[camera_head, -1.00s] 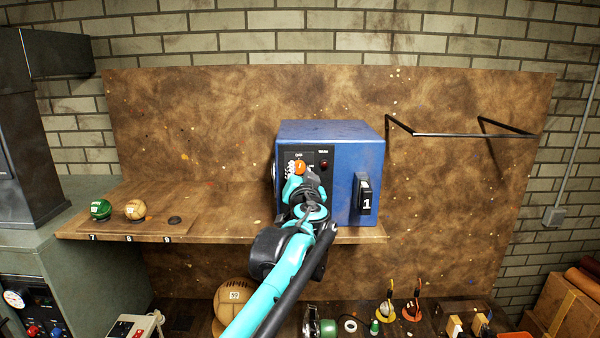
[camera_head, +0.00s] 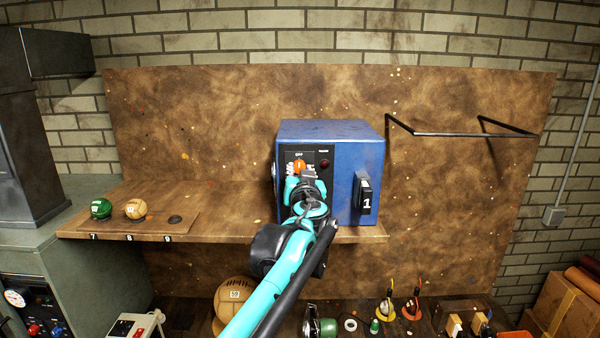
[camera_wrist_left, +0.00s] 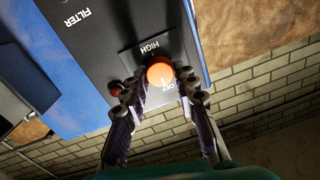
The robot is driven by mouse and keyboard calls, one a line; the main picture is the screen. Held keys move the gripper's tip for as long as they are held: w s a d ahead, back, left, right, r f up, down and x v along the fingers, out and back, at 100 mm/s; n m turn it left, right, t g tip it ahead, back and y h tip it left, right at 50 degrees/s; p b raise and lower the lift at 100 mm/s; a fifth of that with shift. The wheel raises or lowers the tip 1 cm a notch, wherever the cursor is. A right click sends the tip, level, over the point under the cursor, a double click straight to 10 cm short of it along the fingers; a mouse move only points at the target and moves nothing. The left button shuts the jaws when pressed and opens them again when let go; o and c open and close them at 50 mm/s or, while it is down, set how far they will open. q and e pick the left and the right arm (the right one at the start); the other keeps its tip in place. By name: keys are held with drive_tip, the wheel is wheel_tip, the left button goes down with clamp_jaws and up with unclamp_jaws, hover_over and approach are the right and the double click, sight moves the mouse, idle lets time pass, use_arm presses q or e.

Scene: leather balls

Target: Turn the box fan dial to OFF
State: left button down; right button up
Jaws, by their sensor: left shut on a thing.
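The box fan (camera_head: 355,150) is a blue box on the wooden shelf, with a dark control panel at its front left. Its orange dial (camera_head: 299,167) sits on that panel, and it also shows in the left wrist view (camera_wrist_left: 160,73). In that view HIGH is printed on one side of the dial, and a partly hidden OFF on the side between my fingers. A pale mark on the dial lies toward the OFF side. My left gripper (camera_head: 303,180) is shut on the dial, a finger at each side. My right gripper is not in view.
A red light (camera_head: 324,164) is beside the dial. A green ball (camera_head: 101,209) and a tan ball (camera_head: 135,209) stand on the shelf's left part.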

use_arm(q)
drive_tip(key=c, duration=1.2)
unclamp_jaws()
drive_tip(key=shift+o, duration=0.2)
drive_tip(key=s+d, duration=0.1)
drive_tip(key=s, duration=1.1)
drive_tip(key=s+a+f+n+g+y+b, duration=0.15)
drive_tip(key=s+a+f+b, duration=0.35)
drive_tip(key=f, duration=0.6)
drive_tip(key=s+a+f+g+y+b, duration=0.1)
drive_tip(key=s+a+f+g+b, duration=0.15)
drive_tip(key=a+f+b, duration=0.65)
drive_tip(key=s+a+f+n+g+y+b, duration=0.1)
drive_tip(key=s+a+f+g+b, duration=0.2)
drive_tip(key=f, duration=1)
drive_tip(key=s+f+g+h+b, duration=0.1)
drive_tip(key=s+f+b, duration=0.4)
drive_tip(key=f, duration=0.6)
drive_tip(key=s+a+f+m+g+h+b, duration=0.1)
drive_tip(key=s+f+b, duration=0.4)
drive_tip(key=f, duration=0.7)
drive_tip(key=s+f+g+h+b, duration=0.2)
drive_tip(key=s+f+b, duration=0.3)
drive_tip(key=f, duration=0.6)
drive_tip(key=shift+s+a+f+h, duration=0.35)
drive_tip(key=shift+s+a, duration=0.05)
drive_tip(key=shift+s, duration=0.35)
